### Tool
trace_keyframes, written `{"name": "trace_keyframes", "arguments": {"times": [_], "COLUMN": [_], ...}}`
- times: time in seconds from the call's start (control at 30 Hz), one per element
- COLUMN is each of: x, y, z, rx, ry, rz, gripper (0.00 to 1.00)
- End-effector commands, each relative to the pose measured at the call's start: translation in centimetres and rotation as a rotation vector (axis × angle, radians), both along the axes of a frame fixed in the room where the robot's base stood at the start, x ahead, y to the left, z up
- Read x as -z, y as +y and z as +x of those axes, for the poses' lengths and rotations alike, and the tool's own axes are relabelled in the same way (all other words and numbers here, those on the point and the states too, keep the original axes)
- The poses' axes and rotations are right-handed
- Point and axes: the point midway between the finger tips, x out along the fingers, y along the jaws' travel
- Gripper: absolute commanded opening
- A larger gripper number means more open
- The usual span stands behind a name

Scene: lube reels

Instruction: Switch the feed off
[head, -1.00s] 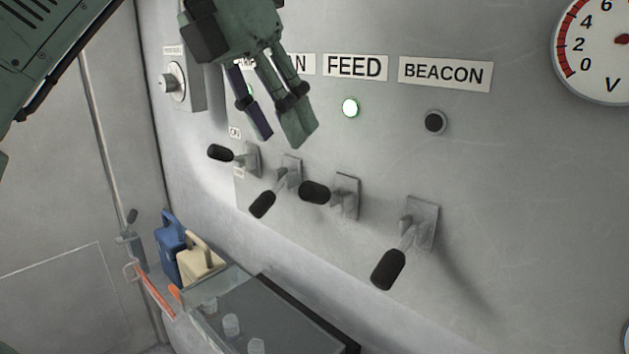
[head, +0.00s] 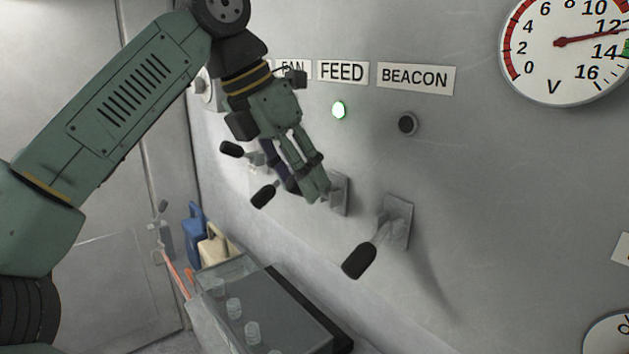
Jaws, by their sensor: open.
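The feed lever's mounting plate (head: 341,194) shows just right of my gripper (head: 305,188). Its black handle is hidden behind my fingers, so its position cannot be seen now. My gripper is open, fingers pointing down and right, in front of the feed lever. I cannot tell whether it touches the handle.
The beacon lever (head: 362,256) hangs low at the right, under the BEACON label (head: 415,78) and an unlit lamp (head: 407,124). The fan lever (head: 264,196) and another lever (head: 232,149) are close on the left. A tray (head: 265,300) stands below.

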Motion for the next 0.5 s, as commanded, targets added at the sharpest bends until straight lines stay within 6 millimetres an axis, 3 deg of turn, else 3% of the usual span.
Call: {"name": "trace_keyframes", "arguments": {"times": [0.37, 0.5], "x": [0.44, 0.43], "y": [0.25, 0.24], "z": [0.22, 0.22], "rx": [-0.001, -0.001], "ry": [0.0, 0.0], "rz": [0.0, 0.0], "gripper": [0.43, 0.35]}}
